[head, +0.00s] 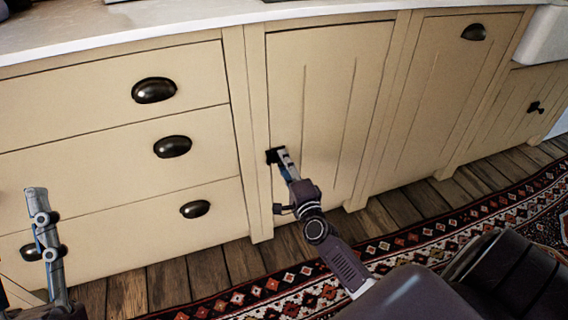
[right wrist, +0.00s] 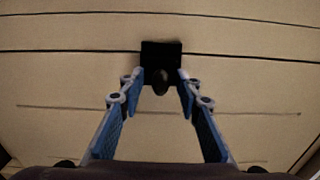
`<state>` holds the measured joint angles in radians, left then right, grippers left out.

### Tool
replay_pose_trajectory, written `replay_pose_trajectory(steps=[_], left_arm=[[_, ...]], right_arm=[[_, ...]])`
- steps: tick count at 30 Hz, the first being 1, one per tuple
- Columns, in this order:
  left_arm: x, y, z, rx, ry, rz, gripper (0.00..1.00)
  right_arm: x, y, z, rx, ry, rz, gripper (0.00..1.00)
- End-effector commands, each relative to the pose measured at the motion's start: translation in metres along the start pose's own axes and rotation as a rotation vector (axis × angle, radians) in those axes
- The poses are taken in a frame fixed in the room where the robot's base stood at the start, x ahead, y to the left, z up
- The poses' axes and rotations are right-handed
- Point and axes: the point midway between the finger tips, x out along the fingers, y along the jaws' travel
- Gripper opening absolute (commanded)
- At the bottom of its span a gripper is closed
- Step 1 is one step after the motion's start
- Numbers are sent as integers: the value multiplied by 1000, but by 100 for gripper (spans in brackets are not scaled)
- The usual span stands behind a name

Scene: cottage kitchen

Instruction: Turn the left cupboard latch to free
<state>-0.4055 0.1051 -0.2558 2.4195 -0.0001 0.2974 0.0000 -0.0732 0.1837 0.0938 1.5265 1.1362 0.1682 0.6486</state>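The left cupboard latch (head: 272,156) is a small black fitting at the left edge of the cream cupboard door (head: 325,95). In the right wrist view it shows as a dark square plate (right wrist: 160,52) with a rounded dark knob (right wrist: 161,84) standing out from it. My right gripper (head: 283,158) is at the latch and partly covers it in the head view. Its blue-padded fingers (right wrist: 161,78) are open, one on each side of the knob, with a gap visible on both sides. My left gripper (head: 37,197) is at the far left, in front of the drawers, seen edge-on.
Drawers with dark cup pulls (head: 154,90) are left of the door. Another panel with a cup pull (head: 474,32) and a door with a dark latch (head: 535,107) are to the right. A white worktop (head: 150,28) runs above; a patterned rug (head: 400,243) lies on the wooden floor.

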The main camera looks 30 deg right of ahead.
Motion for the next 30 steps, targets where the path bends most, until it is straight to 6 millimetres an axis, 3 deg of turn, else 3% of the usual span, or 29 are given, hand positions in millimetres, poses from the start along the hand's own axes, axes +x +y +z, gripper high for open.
replay_pose_trajectory(steps=[11, 24, 30], left_arm=[[0, 0, 1, -3, -3, 0, 40], [0, 0, 0, -1, -2, 0, 40], [0, 0, 0, -1, -2, 0, 40]], right_arm=[[-11, 1, 1, -1, -1, 2, 31], [-93, 1, 0, -2, -1, 3, 31], [-115, 0, 0, -3, -1, 1, 31]])
